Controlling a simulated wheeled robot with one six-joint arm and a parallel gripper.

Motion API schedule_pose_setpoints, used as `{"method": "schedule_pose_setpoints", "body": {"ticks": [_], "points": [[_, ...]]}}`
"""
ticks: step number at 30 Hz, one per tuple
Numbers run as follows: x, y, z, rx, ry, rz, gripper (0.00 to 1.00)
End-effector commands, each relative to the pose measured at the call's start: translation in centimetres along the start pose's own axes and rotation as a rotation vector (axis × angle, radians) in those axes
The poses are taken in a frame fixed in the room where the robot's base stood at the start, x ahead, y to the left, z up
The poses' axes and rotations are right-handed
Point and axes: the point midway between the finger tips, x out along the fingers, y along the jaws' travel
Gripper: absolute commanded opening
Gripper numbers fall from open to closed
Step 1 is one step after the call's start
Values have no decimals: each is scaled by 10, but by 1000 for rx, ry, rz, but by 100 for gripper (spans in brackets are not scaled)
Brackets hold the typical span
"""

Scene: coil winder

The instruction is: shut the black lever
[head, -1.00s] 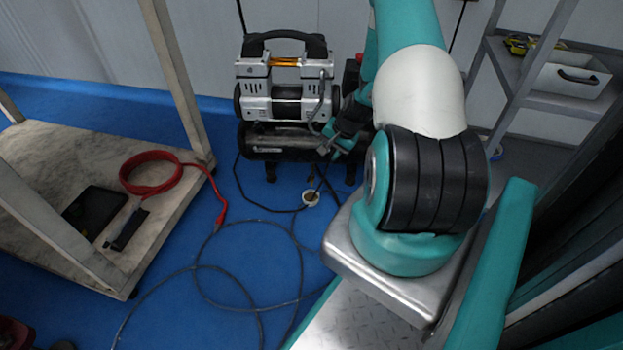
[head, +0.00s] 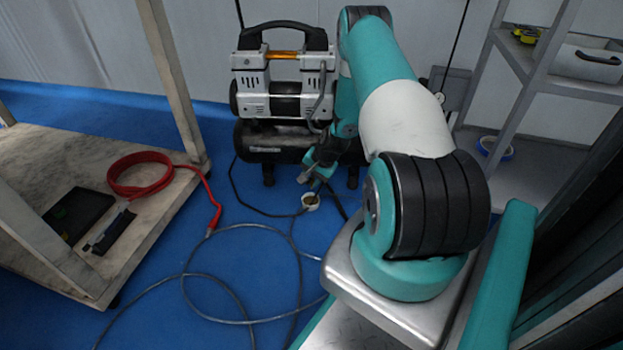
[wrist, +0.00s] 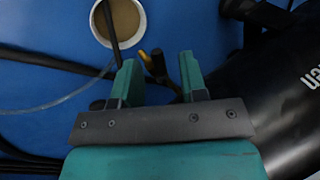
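My gripper (wrist: 158,62) is open in the wrist view, its two teal fingers apart. A small black piece (wrist: 157,66), which may be the black lever, shows between the fingers beside a small yellow part (wrist: 143,55). I cannot tell whether either finger touches it. In the head view my gripper (head: 316,184) is low in front of the air compressor (head: 284,85), near its black tank (head: 270,142). The lever cannot be made out there.
A white round cup (head: 311,201) is on the blue floor just below my gripper; it also shows in the wrist view (wrist: 118,6). Dark cables (head: 245,228) loop over the floor. A cart with a red hose (head: 140,184) stands left, a metal shelf (head: 585,90) right.

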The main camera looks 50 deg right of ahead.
Motion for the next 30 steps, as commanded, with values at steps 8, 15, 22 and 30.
{"method": "schedule_pose_setpoints", "body": {"ticks": [8,15,22,30], "points": [[0,0,0,0,0,0,2],[-1,0,0,4,1,0,0],[-2,-3,2,61,24,0,0],[-1,-10,3,236,101,0,0]]}}
